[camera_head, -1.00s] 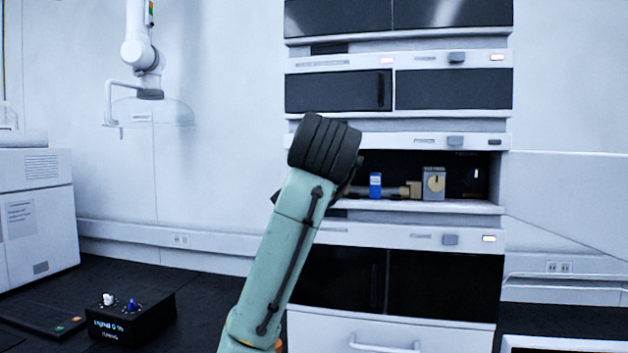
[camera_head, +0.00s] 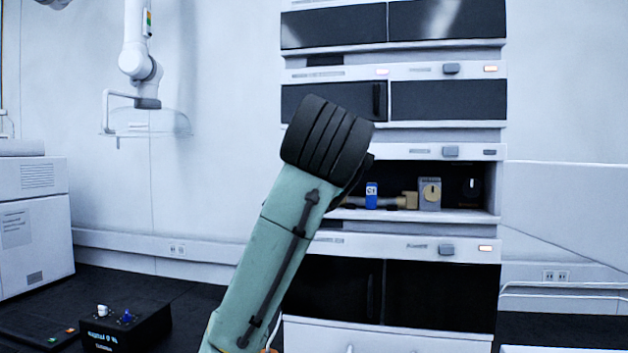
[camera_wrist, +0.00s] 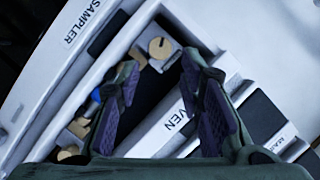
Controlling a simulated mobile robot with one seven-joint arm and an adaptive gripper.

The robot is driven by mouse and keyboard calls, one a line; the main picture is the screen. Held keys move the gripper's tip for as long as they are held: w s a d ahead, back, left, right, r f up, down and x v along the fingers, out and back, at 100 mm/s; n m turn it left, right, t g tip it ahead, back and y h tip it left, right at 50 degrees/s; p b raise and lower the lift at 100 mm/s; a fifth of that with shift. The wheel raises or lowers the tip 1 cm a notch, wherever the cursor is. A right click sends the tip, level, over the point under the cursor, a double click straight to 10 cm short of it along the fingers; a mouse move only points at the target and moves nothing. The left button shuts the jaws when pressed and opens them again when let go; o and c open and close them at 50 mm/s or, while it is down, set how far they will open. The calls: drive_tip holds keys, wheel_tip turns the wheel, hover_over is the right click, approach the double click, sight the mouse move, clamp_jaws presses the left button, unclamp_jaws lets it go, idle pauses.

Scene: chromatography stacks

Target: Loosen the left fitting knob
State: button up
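In the wrist view, a tan block-like fitting (camera_wrist: 80,127) sits at the lower-left end of the open oven bay, partly hidden; I take it as the left fitting knob. Next to it is a blue part (camera_wrist: 95,96), which also shows in the head view (camera_head: 371,195). A second tan fitting (camera_wrist: 137,57) is at the upper end and shows right of the blue part in the head view (camera_head: 410,200). My gripper (camera_wrist: 160,72) is open and empty, its fingers spread before the bay. In the head view my arm hides the left fitting and the fingers.
A grey block with a round tan knob (camera_head: 430,192) stands at the bay's right; the knob also shows in the wrist view (camera_wrist: 159,47). Another round tan knob (camera_wrist: 68,153) is at lower left. White instrument housings (camera_head: 440,68) frame the bay. A black box (camera_head: 125,325) sits on the dark bench.

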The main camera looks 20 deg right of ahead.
drive_tip(key=v, duration=0.5)
drive_tip(key=shift+a+f, duration=0.1)
drive_tip(key=shift+a, duration=0.05)
idle(0.3)
